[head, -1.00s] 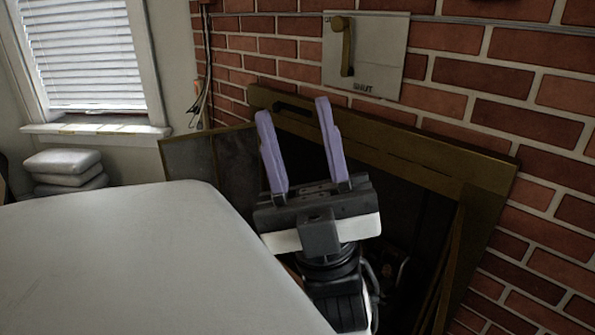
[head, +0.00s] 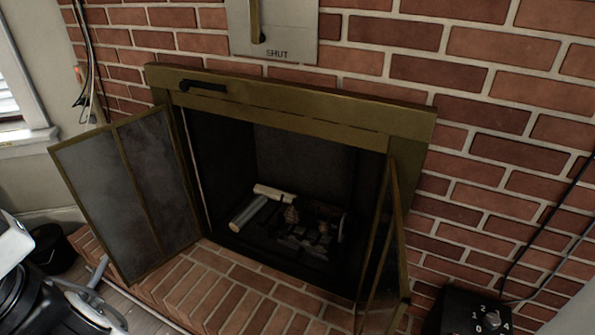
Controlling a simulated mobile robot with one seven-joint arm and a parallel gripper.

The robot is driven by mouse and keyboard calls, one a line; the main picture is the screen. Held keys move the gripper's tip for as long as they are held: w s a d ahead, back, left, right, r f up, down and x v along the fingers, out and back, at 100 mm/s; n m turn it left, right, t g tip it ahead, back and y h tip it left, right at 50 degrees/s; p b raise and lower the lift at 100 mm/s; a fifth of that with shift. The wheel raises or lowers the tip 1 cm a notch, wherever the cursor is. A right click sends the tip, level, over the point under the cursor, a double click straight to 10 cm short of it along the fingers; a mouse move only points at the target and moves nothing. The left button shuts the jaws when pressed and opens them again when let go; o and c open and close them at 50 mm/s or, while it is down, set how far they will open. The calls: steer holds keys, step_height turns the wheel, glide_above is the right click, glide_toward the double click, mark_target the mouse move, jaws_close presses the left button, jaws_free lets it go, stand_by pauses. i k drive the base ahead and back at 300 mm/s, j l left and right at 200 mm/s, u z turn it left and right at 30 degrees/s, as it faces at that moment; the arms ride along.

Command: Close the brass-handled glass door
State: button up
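The fireplace has a brass-coloured frame (head: 290,108) set in the brick wall. Its left glass door (head: 95,190), two framed panels, stands swung open out over the brick hearth. Its right glass door (head: 384,262) also stands open, seen almost edge-on at the right side of the opening. I cannot make out a brass handle on either door. My gripper's fingers are outside the picture. Only dark and white parts of my arm show at the lower left corner, apart from the doors in the picture.
Logs (head: 250,212) lie inside the firebox. The brick hearth (head: 230,292) is clear in front. A plate marked SHUT (head: 290,42) hangs above. A black control box with a knob (head: 470,315) is at the lower right, and cables run along the wall.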

mark_target(95, 166)
steer(key=u, duration=0.2)
steer(key=i+j+u, duration=0.4)
steer(key=j, duration=0.2)
steer(key=i+j+u, duration=0.4)
steer(key=j, duration=0.15)
